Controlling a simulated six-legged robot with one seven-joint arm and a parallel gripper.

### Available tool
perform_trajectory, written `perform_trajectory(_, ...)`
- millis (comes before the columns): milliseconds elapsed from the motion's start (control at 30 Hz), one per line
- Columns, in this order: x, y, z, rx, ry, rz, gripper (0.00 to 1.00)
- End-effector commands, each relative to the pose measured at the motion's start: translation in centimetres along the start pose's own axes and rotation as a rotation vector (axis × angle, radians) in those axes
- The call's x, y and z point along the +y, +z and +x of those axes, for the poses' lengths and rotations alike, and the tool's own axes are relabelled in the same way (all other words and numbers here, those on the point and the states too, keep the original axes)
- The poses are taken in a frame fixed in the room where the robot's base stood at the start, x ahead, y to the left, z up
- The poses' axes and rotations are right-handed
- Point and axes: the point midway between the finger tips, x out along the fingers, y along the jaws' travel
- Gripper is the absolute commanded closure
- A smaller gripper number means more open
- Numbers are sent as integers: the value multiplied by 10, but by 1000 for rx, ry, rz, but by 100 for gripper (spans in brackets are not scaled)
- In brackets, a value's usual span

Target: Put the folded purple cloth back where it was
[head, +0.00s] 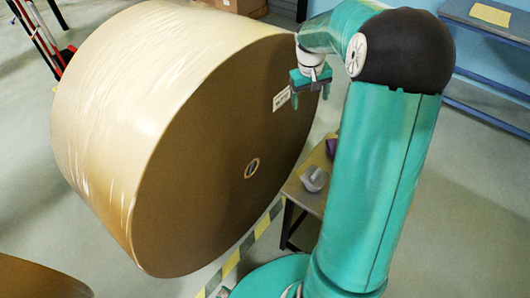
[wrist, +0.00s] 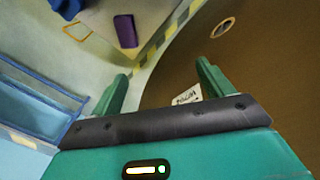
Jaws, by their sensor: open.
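The folded purple cloth (wrist: 125,31) lies flat on a small low table (wrist: 152,14) in the wrist view. In the head view only a sliver of the purple cloth (head: 332,148) shows, the rest hidden behind my arm. My gripper (head: 310,96) is open and empty, up in front of the big roll's flat face and well above the table. In the wrist view the two fingers of my gripper (wrist: 162,72) are spread apart with nothing between them, and the cloth is beyond them, apart.
A huge brown paper roll (head: 215,160) fills the left and middle. A grey object (head: 314,179) sits on the table beside the cloth. Blue shelving (head: 500,75) stands at the right. Yellow-black tape (head: 232,262) marks the floor by the roll. Open floor lies at far right.

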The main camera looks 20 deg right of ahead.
Motion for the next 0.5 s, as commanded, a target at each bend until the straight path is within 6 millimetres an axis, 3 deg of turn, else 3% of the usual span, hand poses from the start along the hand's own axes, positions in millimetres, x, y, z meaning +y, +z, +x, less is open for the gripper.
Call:
perform_trajectory(33,-17,8,-22,24,14,-16,20)
perform_trajectory(200,-66,42,-76,96,34,-44,20)
perform_trajectory(500,-135,125,-141,240,11,-73,20)
